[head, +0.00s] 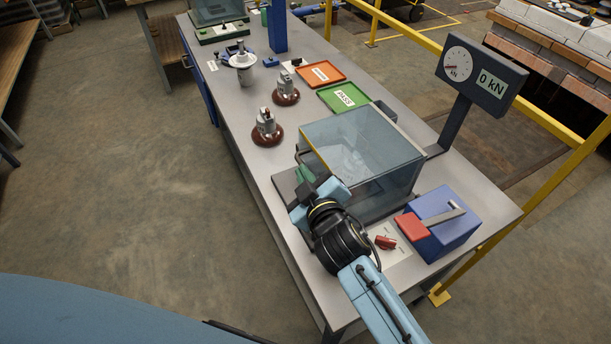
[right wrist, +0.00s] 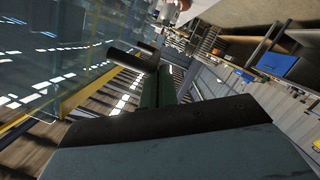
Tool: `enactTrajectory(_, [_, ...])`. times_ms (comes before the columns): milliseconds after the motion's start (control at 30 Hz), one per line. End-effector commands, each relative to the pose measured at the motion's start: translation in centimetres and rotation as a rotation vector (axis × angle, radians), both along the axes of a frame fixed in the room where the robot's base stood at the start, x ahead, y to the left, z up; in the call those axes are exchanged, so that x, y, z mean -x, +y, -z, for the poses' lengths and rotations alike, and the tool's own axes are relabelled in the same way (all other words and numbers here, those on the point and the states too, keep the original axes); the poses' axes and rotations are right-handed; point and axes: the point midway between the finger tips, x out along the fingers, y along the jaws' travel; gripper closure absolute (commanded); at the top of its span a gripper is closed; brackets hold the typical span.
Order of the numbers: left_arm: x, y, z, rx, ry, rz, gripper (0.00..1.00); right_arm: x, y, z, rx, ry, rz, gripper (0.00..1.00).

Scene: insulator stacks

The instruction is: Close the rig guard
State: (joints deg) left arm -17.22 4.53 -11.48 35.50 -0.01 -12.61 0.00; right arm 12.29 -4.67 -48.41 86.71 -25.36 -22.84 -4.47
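The rig guard (head: 375,140) is a clear, tinted box with a yellow strip along its left edge, standing on the near part of the bench. What is inside shows only dimly, and I cannot tell how far the guard is shut. My right gripper (head: 312,184) is at the guard's left side, close to its yellow edge. In the right wrist view, dark finger parts and a dark green bar (right wrist: 166,86) show beside the clear panel (right wrist: 55,60). I cannot tell whether the fingers are shut on anything. My left gripper is not in view.
A blue box with a red-tipped lever (head: 440,222) and a red knob (head: 386,242) are right of my arm. A gauge reading 0 kN (head: 482,75) stands behind. Insulators (head: 266,128), a green PASS tray (head: 344,97) and an orange tray (head: 320,74) lie farther along the bench.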

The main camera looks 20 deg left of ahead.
Motion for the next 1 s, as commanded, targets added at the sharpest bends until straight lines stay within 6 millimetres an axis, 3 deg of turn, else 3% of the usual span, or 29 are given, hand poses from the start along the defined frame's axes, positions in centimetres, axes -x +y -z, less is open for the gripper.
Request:
enactTrajectory(167, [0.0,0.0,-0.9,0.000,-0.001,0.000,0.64,0.3,0.3,-0.7,0.004,0.007,0.003,1.00])
enactTrajectory(367, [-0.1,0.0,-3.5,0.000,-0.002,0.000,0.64,1.2,1.6,-3.8,0.000,0.002,-0.001,1.00])
enactTrajectory(700, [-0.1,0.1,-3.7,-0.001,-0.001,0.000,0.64,6.4,-2.3,-4.6,0.000,0.001,-0.002,1.00])
enactTrajectory(1000, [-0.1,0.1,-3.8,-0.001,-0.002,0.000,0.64,8.8,-4.2,-5.3,0.001,-0.001,-0.002,1.00])
